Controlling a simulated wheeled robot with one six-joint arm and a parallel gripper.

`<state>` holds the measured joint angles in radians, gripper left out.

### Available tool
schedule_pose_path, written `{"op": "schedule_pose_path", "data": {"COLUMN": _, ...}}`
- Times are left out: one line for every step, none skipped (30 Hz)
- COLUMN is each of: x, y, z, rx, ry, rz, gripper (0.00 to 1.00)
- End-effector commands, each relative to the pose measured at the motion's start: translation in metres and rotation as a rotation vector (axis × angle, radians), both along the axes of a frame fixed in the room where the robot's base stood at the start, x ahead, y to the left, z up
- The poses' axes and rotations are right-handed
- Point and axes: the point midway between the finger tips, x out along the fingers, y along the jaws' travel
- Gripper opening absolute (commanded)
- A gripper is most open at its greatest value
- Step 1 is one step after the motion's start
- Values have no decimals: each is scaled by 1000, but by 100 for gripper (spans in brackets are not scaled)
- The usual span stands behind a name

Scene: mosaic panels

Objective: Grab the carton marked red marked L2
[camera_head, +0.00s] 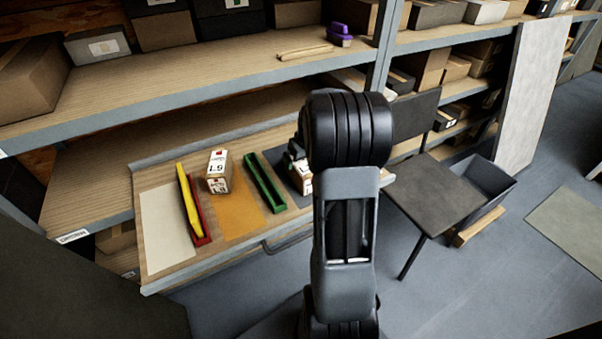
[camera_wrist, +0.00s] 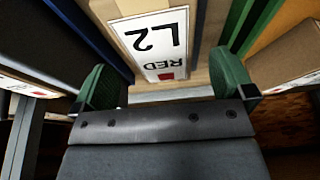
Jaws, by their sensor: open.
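The carton marked RED L2 (camera_wrist: 155,40) is in the wrist view at top centre, its white label upside down with a small red square. My gripper (camera_wrist: 165,85) is open, with one green finger pad to the left and one to the right of the carton in the picture. I see no contact, and I cannot tell how deep the carton is between the fingers. In the head view, a small part of a carton (camera_head: 304,183) shows beside my arm, which hides most of it and most of my gripper.
Another labelled carton (camera_head: 218,172) stands on the pull-out shelf, between a yellow bar (camera_head: 189,200) with a red one (camera_head: 204,225) and a green bar (camera_head: 265,183). A cream mat (camera_head: 166,228) lies at left. Shelves above hold boxes. A dark table (camera_head: 433,193) stands right.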

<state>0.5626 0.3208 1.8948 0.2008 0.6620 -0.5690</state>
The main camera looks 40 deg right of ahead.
Motion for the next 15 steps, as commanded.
{"op": "schedule_pose_path", "data": {"x": 1, "y": 0, "z": -3, "rx": 0, "ry": -1, "rz": 0, "gripper": 100}}
{"op": "schedule_pose_path", "data": {"x": 1, "y": 0, "z": -4, "rx": 0, "ry": -1, "rz": 1, "gripper": 100}}
{"op": "schedule_pose_path", "data": {"x": 2, "y": 0, "z": -5, "rx": 0, "ry": -1, "rz": 1, "gripper": 100}}
{"op": "schedule_pose_path", "data": {"x": 2, "y": 0, "z": -6, "rx": 0, "ry": -1, "rz": 1, "gripper": 100}}
{"op": "schedule_pose_path", "data": {"x": 2, "y": 0, "z": -8, "rx": 0, "ry": 0, "rz": 1, "gripper": 100}}
{"op": "schedule_pose_path", "data": {"x": 3, "y": 0, "z": -12, "rx": 1, "ry": 2, "rz": 1, "gripper": 100}}
{"op": "schedule_pose_path", "data": {"x": 3, "y": 0, "z": -16, "rx": 1, "ry": 2, "rz": 1, "gripper": 100}}
{"op": "schedule_pose_path", "data": {"x": 4, "y": 0, "z": -20, "rx": 1, "ry": 2, "rz": 1, "gripper": 100}}
{"op": "schedule_pose_path", "data": {"x": 5, "y": 0, "z": -26, "rx": 1, "ry": 3, "rz": 1, "gripper": 100}}
{"op": "schedule_pose_path", "data": {"x": 6, "y": 1, "z": -30, "rx": 2, "ry": 4, "rz": 2, "gripper": 100}}
{"op": "schedule_pose_path", "data": {"x": 7, "y": 0, "z": -34, "rx": 1, "ry": 3, "rz": 1, "gripper": 100}}
{"op": "schedule_pose_path", "data": {"x": 8, "y": 0, "z": -39, "rx": 1, "ry": 3, "rz": 1, "gripper": 100}}
{"op": "schedule_pose_path", "data": {"x": 9, "y": 0, "z": -43, "rx": 1, "ry": 3, "rz": 1, "gripper": 100}}
{"op": "schedule_pose_path", "data": {"x": 10, "y": 0, "z": -46, "rx": 1, "ry": 2, "rz": 1, "gripper": 100}}
{"op": "schedule_pose_path", "data": {"x": 12, "y": -1, "z": -49, "rx": 0, "ry": 1, "rz": 0, "gripper": 100}}
